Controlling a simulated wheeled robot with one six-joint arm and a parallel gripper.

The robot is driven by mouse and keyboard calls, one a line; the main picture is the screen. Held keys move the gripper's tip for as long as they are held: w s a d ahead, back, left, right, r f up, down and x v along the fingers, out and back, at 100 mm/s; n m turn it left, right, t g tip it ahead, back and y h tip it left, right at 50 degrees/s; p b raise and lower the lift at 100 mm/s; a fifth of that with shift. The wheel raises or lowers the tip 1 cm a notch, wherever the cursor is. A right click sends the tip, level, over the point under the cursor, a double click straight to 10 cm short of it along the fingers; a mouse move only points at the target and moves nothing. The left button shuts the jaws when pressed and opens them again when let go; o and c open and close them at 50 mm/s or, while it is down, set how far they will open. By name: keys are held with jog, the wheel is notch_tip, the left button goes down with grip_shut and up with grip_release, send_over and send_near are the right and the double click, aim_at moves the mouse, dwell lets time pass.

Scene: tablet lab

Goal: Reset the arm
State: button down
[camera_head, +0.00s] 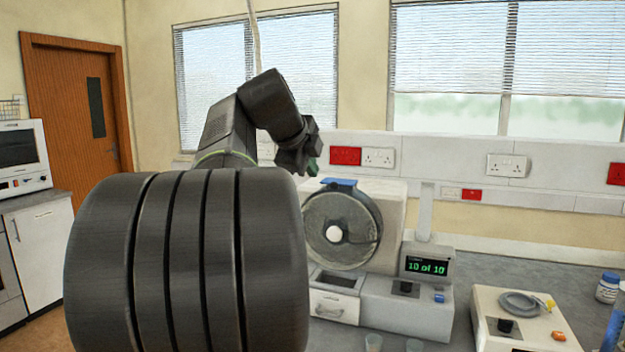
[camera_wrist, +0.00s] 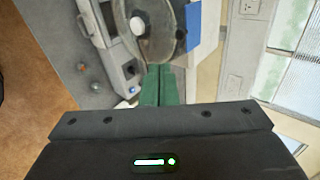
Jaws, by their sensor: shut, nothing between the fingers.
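My gripper (camera_wrist: 159,85) shows in the wrist view as two green fingers pressed together, with nothing between them. In the head view my dark arm is raised and bent, and its end with my gripper (camera_head: 313,168) hangs above and to the left of a drum machine. The drum machine (camera_head: 365,275) has a round clear drum with a white knob and a display reading "10 of 10". The drum (camera_wrist: 165,48) lies beyond the fingertips in the wrist view. I cannot tell the exact distance between the fingers and the drum.
A second device (camera_head: 530,325) with a coiled grey cable stands at the right on the grey bench. A white bottle with a blue cap (camera_head: 607,290) is at the far right. Two small cups (camera_head: 374,342) stand at the front. Wall sockets (camera_head: 378,158) line the back.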

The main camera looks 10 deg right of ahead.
jog(key=shift+s+a+r, duration=0.1)
jog(key=shift+a+r, duration=0.05)
